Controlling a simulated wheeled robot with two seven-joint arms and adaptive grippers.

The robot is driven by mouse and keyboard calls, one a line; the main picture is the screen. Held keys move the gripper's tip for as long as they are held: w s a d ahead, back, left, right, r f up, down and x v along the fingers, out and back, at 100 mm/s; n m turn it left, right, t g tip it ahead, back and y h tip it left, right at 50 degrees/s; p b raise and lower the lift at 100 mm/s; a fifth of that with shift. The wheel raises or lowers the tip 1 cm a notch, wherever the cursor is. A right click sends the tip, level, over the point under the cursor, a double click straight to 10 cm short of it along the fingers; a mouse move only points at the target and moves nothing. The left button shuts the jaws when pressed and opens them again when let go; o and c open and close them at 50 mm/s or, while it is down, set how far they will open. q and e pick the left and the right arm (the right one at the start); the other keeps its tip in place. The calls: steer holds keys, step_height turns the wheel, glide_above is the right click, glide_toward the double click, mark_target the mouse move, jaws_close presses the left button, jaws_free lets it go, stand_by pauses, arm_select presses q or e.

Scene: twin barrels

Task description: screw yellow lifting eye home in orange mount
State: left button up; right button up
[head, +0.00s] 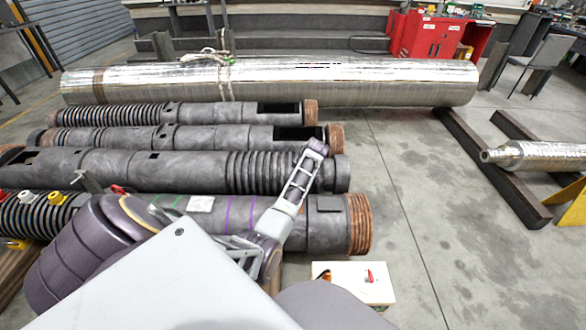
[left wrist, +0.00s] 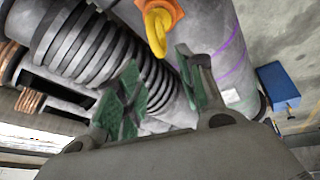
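In the left wrist view, the yellow lifting eye (left wrist: 158,30) is at the top, its ring pointing toward my left gripper. The orange mount (left wrist: 172,10) is directly behind it, on the grey barrel with purple lines (left wrist: 230,62). The eye meets the mount, but the frame does not show how deep its shank sits. My left gripper (left wrist: 158,62) is open, its green-padded fingers apart; the ring lies between and just beyond the fingertips. In the head view, I cannot make out this eye and mount; my arm covers part of the barrel. My right gripper is not in view.
Several dark barrels (head: 190,168) lie side by side, with a silver barrel (head: 300,83) behind. A white-topped box (head: 355,283) with a red part stands on the floor near the front barrel. A blue box (left wrist: 278,88) shows in the left wrist view.

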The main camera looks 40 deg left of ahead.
arm_select(q)
steer(key=shift+f+b, duration=2.3)
steer(key=shift+f, duration=2.8)
steer(key=c, duration=0.9)
steer(key=shift+s+d+f, duration=0.1)
jaws_close()
